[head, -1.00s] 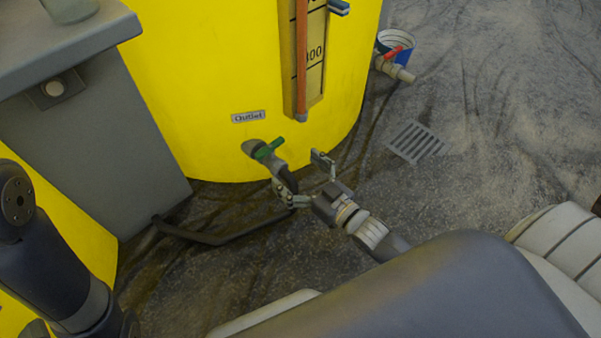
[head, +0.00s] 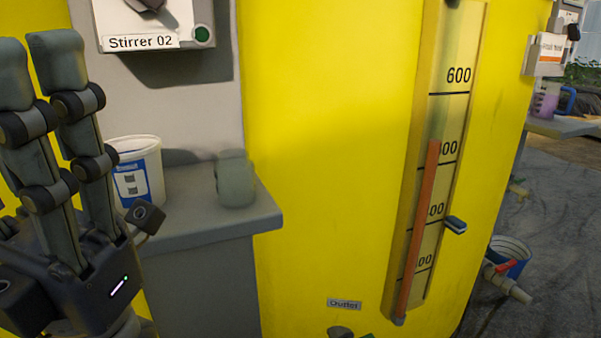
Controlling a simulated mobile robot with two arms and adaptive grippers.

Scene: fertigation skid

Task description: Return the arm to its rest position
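My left gripper (head: 45,75) is raised at the left side of the head view, with its fingers pointing up. The two fingers stand roughly parallel with a gap between them, seen at an angle, and nothing shows between them. My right gripper and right arm are outside the view. The yellow tank (head: 330,150) fills the middle. Its outlet valve (head: 340,332) is cut off by the bottom edge, so its handle position cannot be read.
A grey ledge (head: 215,225) beside the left gripper holds a white-and-blue tub (head: 140,170) and a grey-green cylindrical object (head: 235,182). The Stirrer 02 box (head: 150,25) is above. A level gauge (head: 440,160) runs up the tank. A blue bucket (head: 510,258) stands at right.

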